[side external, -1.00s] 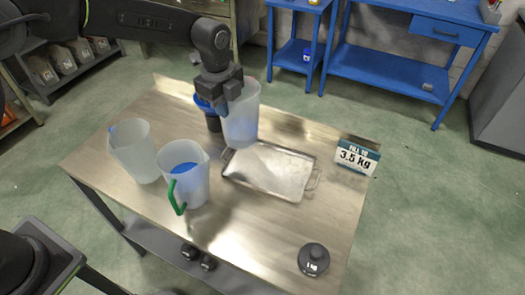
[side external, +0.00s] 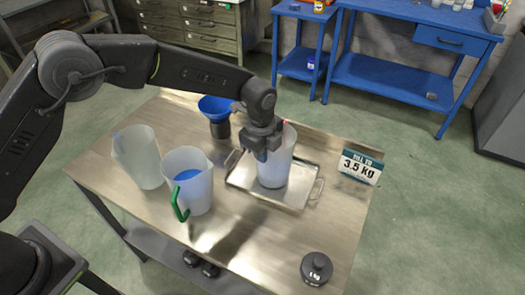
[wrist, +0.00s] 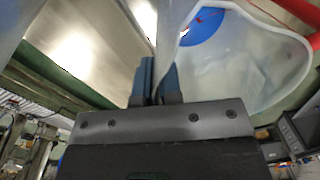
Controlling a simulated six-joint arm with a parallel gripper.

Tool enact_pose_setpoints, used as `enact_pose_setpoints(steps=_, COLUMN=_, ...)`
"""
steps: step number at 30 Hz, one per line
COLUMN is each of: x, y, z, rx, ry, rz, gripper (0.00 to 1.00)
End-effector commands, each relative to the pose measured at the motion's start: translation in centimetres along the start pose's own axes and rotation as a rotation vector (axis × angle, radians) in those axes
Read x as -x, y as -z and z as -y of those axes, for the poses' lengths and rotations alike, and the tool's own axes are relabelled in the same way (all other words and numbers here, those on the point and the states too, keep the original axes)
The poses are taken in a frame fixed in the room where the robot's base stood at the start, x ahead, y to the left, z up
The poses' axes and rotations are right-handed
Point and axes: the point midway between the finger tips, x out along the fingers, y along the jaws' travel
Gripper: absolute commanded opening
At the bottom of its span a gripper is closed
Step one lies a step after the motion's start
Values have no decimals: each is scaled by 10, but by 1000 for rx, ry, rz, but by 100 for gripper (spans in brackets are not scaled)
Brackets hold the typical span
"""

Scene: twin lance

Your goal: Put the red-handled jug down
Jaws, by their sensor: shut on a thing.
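My gripper (side external: 264,150) is shut on the wall of a tall translucent jug (side external: 277,170) in the side external view. The jug is upright, its base over the metal tray (side external: 307,200); I cannot tell if it touches the tray. A bit of red shows near its rim, and its handle is mostly hidden. In the wrist view the shut fingers (wrist: 156,82) pinch the wall of the jug (wrist: 245,65), with a red piece at its right edge. A blue patch shows inside or through that jug; I cannot tell which.
A green-handled jug (side external: 197,190) with blue inside and another translucent jug (side external: 139,158) stand left. A blue funnel (side external: 214,104) on a dark holder is behind. A 3.5 kg sign (side external: 361,167) and a dark weight (side external: 316,268) stand right.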

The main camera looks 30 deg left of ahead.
Motion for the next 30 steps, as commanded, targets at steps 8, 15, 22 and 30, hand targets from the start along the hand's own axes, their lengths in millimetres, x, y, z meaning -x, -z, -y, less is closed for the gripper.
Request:
enact_pose_setpoints(steps=8, x=0, y=0, z=1, rx=0, ry=3, rz=-1, gripper=0)
enact_pose_setpoints(steps=15, x=-2, y=0, z=0, rx=0, ry=1, rz=0, gripper=23)
enact_pose_setpoints(steps=22, x=-2, y=0, z=0, rx=0, ry=1, rz=0, gripper=31)
enact_pose_setpoints(steps=30, x=14, y=0, z=1, rx=0, ry=4, rz=-1, gripper=31)
